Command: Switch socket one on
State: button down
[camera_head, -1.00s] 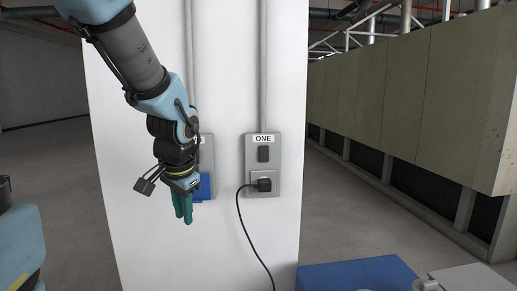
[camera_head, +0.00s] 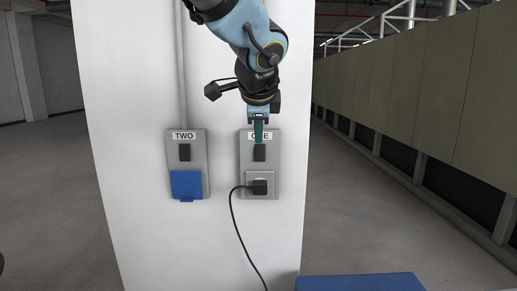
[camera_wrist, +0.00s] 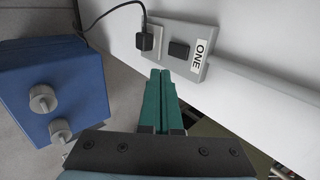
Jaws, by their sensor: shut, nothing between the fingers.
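Socket one is a grey wall plate (camera_head: 273,168) labelled ONE on the white pillar. Its black switch (camera_head: 260,153) sits above an outlet with a black plug (camera_head: 260,187) in it. My gripper (camera_head: 258,141), with green fingers, is shut and empty, pointing down. In the head view its fingertips overlap the top of the switch and partly cover the label. In the wrist view the fingers (camera_wrist: 159,75) stand out in front of the camera, and the switch (camera_wrist: 179,50) shows beyond their tips, apart in the picture. I cannot tell whether they touch it.
Socket two (camera_head: 200,152), with its own black switch and a blue cover (camera_head: 187,184), is left on the same pillar. A black cable (camera_head: 238,227) hangs from the plug. A blue box (camera_head: 360,284) with knobs in the wrist view stands low at right.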

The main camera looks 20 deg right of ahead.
send_near(259, 159)
notch_tip(259, 159, down, 4)
jog(key=w, duration=0.1)
jog(key=w+d+p, duration=0.1)
jog(key=shift+w+d+f, duration=0.1)
jog(key=shift+w, duration=0.2)
jog(key=shift+w+d+f, duration=0.15)
jog(key=shift+w+d, duration=0.15)
jog(key=shift+w, duration=0.25)
